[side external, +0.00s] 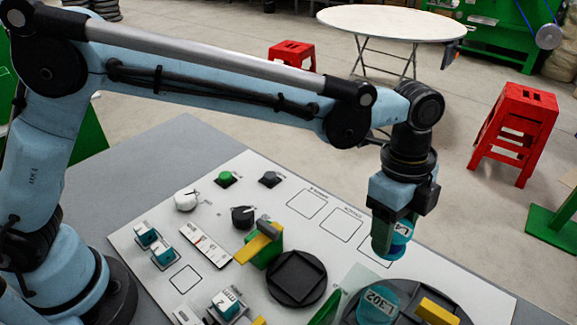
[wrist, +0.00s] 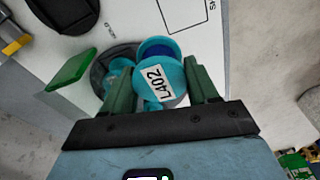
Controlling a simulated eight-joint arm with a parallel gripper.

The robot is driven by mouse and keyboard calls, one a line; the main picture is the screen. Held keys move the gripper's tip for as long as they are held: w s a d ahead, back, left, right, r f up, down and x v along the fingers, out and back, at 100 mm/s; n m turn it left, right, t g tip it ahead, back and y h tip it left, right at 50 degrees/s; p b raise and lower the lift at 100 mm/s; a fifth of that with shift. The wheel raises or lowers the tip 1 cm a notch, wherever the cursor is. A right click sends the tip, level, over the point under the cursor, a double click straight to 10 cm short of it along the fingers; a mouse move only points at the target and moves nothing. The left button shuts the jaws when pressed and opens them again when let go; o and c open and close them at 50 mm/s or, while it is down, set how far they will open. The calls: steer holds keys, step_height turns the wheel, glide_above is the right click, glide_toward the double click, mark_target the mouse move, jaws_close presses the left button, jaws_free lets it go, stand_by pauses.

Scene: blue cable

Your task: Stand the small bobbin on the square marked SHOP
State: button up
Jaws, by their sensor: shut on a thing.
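My gripper (side external: 393,228) hangs over the right part of the white panel and is shut on a teal bobbin (side external: 401,238). In the wrist view, the held bobbin (wrist: 160,78) sits between the green fingers, tilted, with a white label reading L402. Another teal bobbin (side external: 377,304), labelled L302, is at the round dark dish (side external: 440,296) near the front edge. Three outlined squares lie in a row on the panel: left (side external: 307,204), middle (side external: 341,225) and right (side external: 371,252). The right one is partly hidden by my gripper. I cannot read SHOP on any.
A dark round holder (side external: 296,278) and a yellow lever on a green base (side external: 262,246) stand left of the gripper. A green plate (side external: 327,308) rises near the dish. Knobs, buttons and teal switches fill the panel's left. The squares in view look empty.

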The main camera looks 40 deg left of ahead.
steer(key=w+f, duration=0.1)
steer(key=w+a+f, duration=0.1)
steer(key=w, duration=0.1)
steer(key=w+a+f, duration=0.1)
steer(key=shift+w+a+f, duration=0.1)
steer(key=shift+w+f, duration=0.15)
steer(key=shift+w, duration=0.15)
steer(key=shift+f, duration=1.9)
steer(key=o, duration=1.1)
steer(key=shift+f, duration=0.15)
steer(key=shift+o, duration=0.2)
